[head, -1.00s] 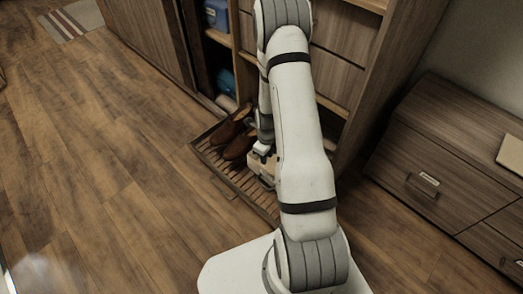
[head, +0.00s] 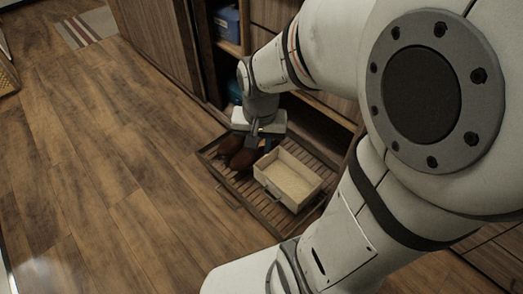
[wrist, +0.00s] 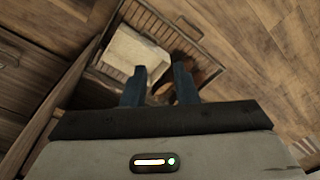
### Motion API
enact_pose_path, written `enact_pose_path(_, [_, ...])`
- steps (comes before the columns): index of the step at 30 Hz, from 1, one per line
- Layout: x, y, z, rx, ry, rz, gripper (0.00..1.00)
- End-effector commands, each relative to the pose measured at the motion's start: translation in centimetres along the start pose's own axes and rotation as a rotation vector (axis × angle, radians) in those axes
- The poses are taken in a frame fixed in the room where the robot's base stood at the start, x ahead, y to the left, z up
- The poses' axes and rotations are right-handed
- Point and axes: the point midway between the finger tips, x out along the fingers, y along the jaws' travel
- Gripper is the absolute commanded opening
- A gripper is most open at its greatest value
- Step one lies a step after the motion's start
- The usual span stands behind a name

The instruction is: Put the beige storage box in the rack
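The beige storage box (head: 288,181) is an open-topped box with a small handle on its near left side. It sits upright on the slatted pull-out rack (head: 265,208), right of a pair of brown shoes (head: 243,157). My gripper (head: 259,142) is above the rack, over the shoes and up and left of the box, not touching the box. In the wrist view my gripper (wrist: 159,68) has its two dark fingers apart with nothing between them. That view also shows the box (wrist: 135,48), the rack (wrist: 156,18) and part of the shoes (wrist: 203,70).
The rack extends from a wooden cabinet (head: 165,45). A blue item (head: 228,24) stands on an upper shelf. My arm covers much of the right side. A striped mat (head: 86,29) lies at the far left. The wooden floor (head: 110,170) left of the rack is clear.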

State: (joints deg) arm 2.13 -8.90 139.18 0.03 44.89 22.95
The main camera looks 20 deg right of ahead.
Motion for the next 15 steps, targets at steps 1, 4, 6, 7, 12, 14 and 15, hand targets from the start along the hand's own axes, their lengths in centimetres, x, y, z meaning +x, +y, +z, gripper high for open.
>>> enact_pose_path(1, [-1.0,0.1,1.1,-0.088,0.009,-0.005,0.26])
enact_pose_path(4, [-2.2,0.4,3.0,-0.250,0.013,-0.007,0.26])
enact_pose_path(6, [-2.8,0.6,3.9,-0.333,0.015,-0.008,0.26])
enact_pose_path(7, [-3.0,0.7,4.2,-0.360,0.015,-0.008,0.26])
enact_pose_path(12, [-3.4,1.1,5.0,-0.437,0.015,-0.008,0.26])
enact_pose_path(14, [-3.4,1.1,5.0,-0.442,0.015,-0.008,0.26])
enact_pose_path(15, [-3.4,1.1,5.0,-0.441,0.014,-0.008,0.26])
